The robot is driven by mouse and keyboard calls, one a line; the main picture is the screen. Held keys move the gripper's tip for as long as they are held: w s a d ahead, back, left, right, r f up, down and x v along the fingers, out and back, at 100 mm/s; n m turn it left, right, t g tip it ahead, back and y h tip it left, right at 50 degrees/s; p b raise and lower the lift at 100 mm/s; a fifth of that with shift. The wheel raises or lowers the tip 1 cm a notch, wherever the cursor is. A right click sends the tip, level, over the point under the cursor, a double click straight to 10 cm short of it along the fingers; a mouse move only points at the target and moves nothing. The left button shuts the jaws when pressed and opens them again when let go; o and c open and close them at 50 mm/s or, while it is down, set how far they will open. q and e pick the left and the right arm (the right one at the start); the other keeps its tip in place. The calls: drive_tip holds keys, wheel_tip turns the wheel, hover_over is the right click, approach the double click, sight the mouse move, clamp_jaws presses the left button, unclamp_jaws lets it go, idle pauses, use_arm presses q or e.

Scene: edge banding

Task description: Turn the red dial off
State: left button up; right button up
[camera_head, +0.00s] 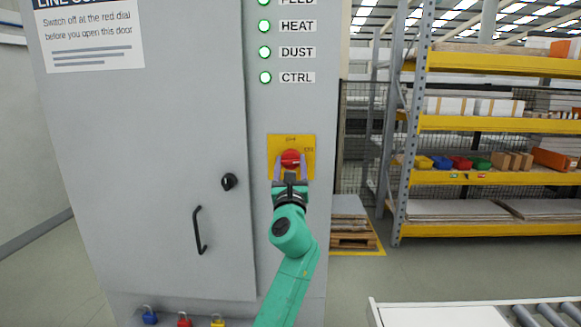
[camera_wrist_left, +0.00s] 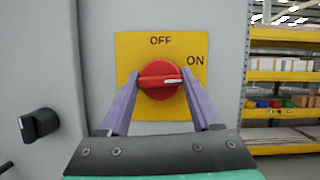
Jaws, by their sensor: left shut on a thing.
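The red dial (camera_head: 290,159) sits on a yellow plate (camera_head: 306,142) on the grey cabinet (camera_head: 150,150). In the left wrist view the dial (camera_wrist_left: 159,79) has a white pointer line aimed right, toward the side marked ON; OFF is printed above it. My left gripper (camera_head: 290,168) is at the dial, its two purple fingers on either side of it. In the left wrist view the gripper (camera_wrist_left: 160,88) is shut on the dial, which partly hides behind the fingertips. My right gripper is not in view.
The cabinet door has a black knob (camera_head: 229,182) and a black handle (camera_head: 199,230). Green lamps (camera_head: 265,52) glow above the dial. Small padlocks (camera_head: 184,320) sit at the cabinet's bottom. Shelving (camera_head: 480,121) and a roller conveyor (camera_head: 480,312) stand at right.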

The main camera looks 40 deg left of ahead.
use_arm(q)
drive_tip(key=n+g+b, duration=0.1)
drive_tip(key=n, duration=0.1)
drive_tip(key=n+y+b, duration=0.1)
drive_tip(key=n, duration=0.1)
drive_tip(key=shift+d+f+g+y, duration=0.1)
drive_tip(key=shift+f+g+y, duration=0.05)
drive_tip(key=shift+g+y, duration=0.2)
drive_tip(key=n+g, duration=0.1)
drive_tip(key=n, duration=0.1)
drive_tip(key=n+y, duration=0.1)
drive_tip(key=n, duration=0.1)
drive_tip(key=shift+w+g+b, duration=0.1)
drive_tip(key=shift+g+b, duration=0.25)
drive_tip(key=shift+b, duration=0.05)
drive_tip(key=n+g, duration=0.1)
drive_tip(key=n, duration=0.1)
drive_tip(key=shift+n, duration=0.3)
drive_tip(key=n+g, duration=0.1)
drive_tip(key=n, duration=0.2)
drive_tip(key=n+g, duration=0.1)
drive_tip(key=n, duration=0.1)
drive_tip(key=shift+d+r+g, duration=0.1)
drive_tip(key=shift+r+g, duration=0.15)
drive_tip(key=shift+g, duration=0.05)
drive_tip(key=n+g+h, duration=0.1)
drive_tip(key=n, duration=0.4)
drive_tip(key=shift+p, duration=0.4)
drive_tip(key=shift+n, duration=0.3)
